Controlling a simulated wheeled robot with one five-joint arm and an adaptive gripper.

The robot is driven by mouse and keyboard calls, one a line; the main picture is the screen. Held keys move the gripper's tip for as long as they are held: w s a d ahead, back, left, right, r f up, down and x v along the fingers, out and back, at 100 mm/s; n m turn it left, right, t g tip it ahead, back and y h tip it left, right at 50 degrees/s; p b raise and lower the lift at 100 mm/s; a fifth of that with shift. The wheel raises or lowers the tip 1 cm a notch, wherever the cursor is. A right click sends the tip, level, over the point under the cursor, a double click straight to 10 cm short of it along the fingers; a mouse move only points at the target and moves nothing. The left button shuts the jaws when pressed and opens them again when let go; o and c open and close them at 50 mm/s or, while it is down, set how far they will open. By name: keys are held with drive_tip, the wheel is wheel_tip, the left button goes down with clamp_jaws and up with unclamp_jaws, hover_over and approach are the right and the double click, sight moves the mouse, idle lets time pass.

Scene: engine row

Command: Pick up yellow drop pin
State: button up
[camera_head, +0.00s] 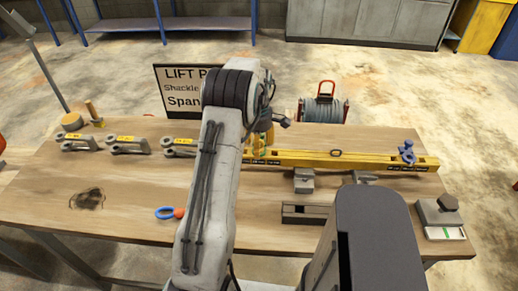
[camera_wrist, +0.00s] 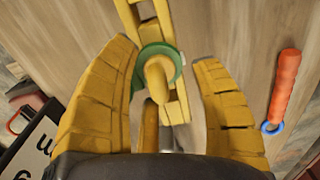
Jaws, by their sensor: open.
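In the wrist view, a yellow drop pin (camera_wrist: 156,78) with a rounded end stands in a green collar (camera_wrist: 172,55) at the yellow spreader beam (camera_wrist: 176,102). My gripper (camera_wrist: 163,56) is open, its two yellow fingers on either side of the pin and collar. A gap shows between the right finger and the pin; the left finger is close to the collar, and I cannot tell if it touches. In the head view, the beam (camera_head: 340,159) lies along the back right of the table. There my arm hides the pin and most of my gripper (camera_head: 262,138).
An orange pin with a blue ring (camera_wrist: 285,88) lies to the right in the wrist view. In the head view, several grey shackles (camera_head: 126,145) stand at the back left, and a sign (camera_head: 180,85) is behind. The table's front left (camera_head: 120,215) is mostly clear.

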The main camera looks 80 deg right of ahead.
drive_tip(key=shift+f, duration=0.1)
drive_tip(key=shift+c, duration=0.4)
drive_tip(key=c, duration=1.1)
drive_tip(key=shift+a, duration=0.1)
drive_tip(key=shift+f, duration=0.1)
